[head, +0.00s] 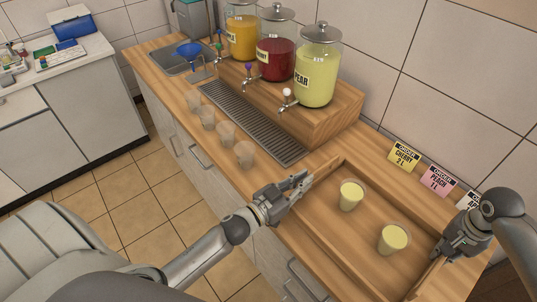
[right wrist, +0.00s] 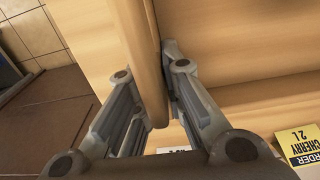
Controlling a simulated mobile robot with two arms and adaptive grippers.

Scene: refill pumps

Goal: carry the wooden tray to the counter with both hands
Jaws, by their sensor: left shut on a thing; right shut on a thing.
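The wooden tray (head: 335,228) is at the right end of the wooden counter (head: 145,52); whether it rests on the top or is just above it I cannot tell. Two clear cups of pale yellow-green drink stand upright in it, one near the middle (head: 350,196) and one nearer the right end (head: 394,238). My left gripper (head: 302,182) is shut on the tray's left end. My right gripper (head: 441,259) is shut on the right end; in the right wrist view the tray's rim (right wrist: 150,70) passes between its fingers (right wrist: 155,120).
Three drink jars, orange (head: 241,36), red (head: 276,58) and pale green (head: 318,75), stand on a wooden riser behind a drip grate (head: 250,122). Several empty cups (head: 245,154) line the counter's front edge. Order cards (head: 403,156) stand along the wall behind the tray.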

